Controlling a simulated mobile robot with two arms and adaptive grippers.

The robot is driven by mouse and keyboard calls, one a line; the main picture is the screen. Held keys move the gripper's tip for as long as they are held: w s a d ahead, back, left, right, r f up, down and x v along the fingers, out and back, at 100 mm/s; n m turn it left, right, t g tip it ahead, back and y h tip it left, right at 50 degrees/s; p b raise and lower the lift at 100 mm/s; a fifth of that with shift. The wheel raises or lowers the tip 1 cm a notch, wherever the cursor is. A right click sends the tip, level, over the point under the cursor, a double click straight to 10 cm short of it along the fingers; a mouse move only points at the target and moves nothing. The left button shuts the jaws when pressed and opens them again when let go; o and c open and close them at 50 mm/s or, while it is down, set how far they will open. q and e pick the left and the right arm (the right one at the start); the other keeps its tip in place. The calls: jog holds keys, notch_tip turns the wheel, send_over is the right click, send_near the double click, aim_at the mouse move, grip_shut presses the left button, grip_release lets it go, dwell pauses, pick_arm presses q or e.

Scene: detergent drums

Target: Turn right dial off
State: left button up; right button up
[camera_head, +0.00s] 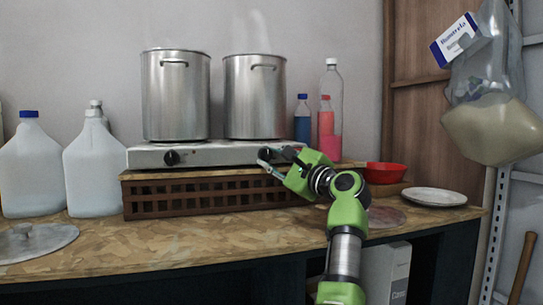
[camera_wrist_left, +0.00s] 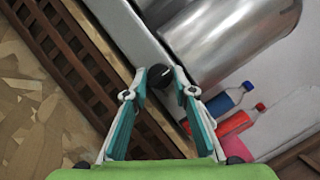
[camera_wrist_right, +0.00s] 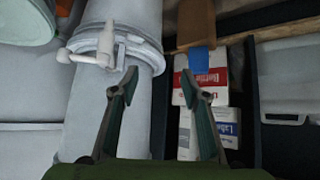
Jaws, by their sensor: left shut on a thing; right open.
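The hot plate (camera_head: 215,152) is a pale two-burner unit with a black left dial (camera_head: 171,158) and a black right dial (camera_wrist_left: 160,74) on its front. My left gripper (camera_head: 275,155) is at the right dial. In the left wrist view my left gripper (camera_wrist_left: 159,84) has its two fingertips on either side of this dial, closed on it. The fingers partly cover the dial, so its pointer mark cannot be read clearly. My right gripper (camera_wrist_right: 158,82) is open and empty in the right wrist view, away from the hot plate.
Two steel pots (camera_head: 175,95) (camera_head: 254,97) stand on the hot plate, with steam above the right one. The hot plate rests on a brown lattice crate (camera_head: 200,196). Bottles (camera_head: 330,95), a red bowl (camera_head: 385,172) and a white plate (camera_head: 434,196) are to the right; jugs (camera_head: 92,170) to the left.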

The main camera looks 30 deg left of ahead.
dwell(0.4)
pick_arm(q)
jog(key=o, duration=1.1)
jog(key=shift+f, duration=0.1)
notch_tip(320, 180, up, 10)
jog(key=shift+r, duration=0.1)
